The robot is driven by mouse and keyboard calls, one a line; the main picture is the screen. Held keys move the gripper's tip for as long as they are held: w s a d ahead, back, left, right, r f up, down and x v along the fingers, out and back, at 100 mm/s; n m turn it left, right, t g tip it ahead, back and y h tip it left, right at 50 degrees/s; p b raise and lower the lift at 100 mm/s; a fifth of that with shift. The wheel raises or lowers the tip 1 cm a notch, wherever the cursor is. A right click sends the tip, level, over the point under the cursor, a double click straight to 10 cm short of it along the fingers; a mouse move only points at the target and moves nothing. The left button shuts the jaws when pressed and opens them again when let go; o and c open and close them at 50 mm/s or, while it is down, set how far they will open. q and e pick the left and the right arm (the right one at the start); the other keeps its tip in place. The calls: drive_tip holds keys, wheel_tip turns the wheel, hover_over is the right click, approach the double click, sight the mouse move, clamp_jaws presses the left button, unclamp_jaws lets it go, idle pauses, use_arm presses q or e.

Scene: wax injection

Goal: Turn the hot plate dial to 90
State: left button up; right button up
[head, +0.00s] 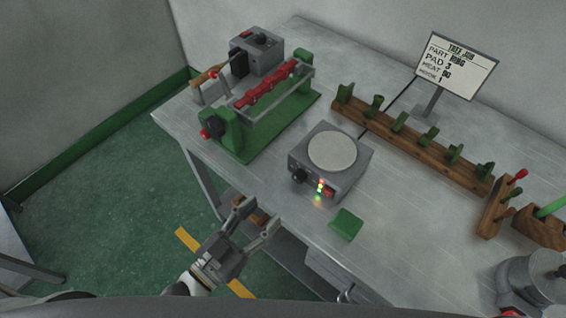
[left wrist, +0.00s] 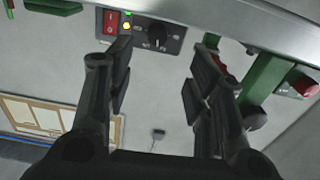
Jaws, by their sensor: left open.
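The hot plate (head: 325,176) is a grey box with a pale round top, standing near the table's front edge. Its black dial (head: 299,175) is on the front face, left of the lit indicators and red switch (head: 329,191). In the left wrist view the dial (left wrist: 157,33) shows on a dark panel, beside the red switch (left wrist: 110,20) and a yellow light. My left gripper (head: 260,213) is open and empty in front of the table edge, apart from the dial. In the wrist view the dial lies between and beyond its fingers. The dial's exact setting is too small to read.
A sign (head: 457,66) reads HEAT 90. A green-framed device (head: 255,120) stands left of the hot plate, and a green pad (head: 346,224) lies to its front right. A wooden rack (head: 415,142) with several green pieces is behind. The table's front edge is close to my gripper.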

sight(296, 181)
use_arm(q)
drive_tip(key=p+x, duration=0.1)
drive_tip(key=x, duration=0.3)
drive_tip(key=shift+d+r, duration=0.15)
drive_tip(key=shift+d, duration=0.05)
drive_tip(key=x, duration=0.5)
drive_tip(key=shift+w+p, duration=0.15)
drive_tip(key=shift+p, duration=0.2)
drive_tip(key=shift+w+d, duration=0.4)
drive_tip(key=shift+w, duration=0.1)
use_arm(e)
drive_tip(key=shift+d+r, duration=0.25)
drive_tip(key=shift+r, duration=0.85)
use_arm(q)
drive_tip(key=shift+c, duration=0.3)
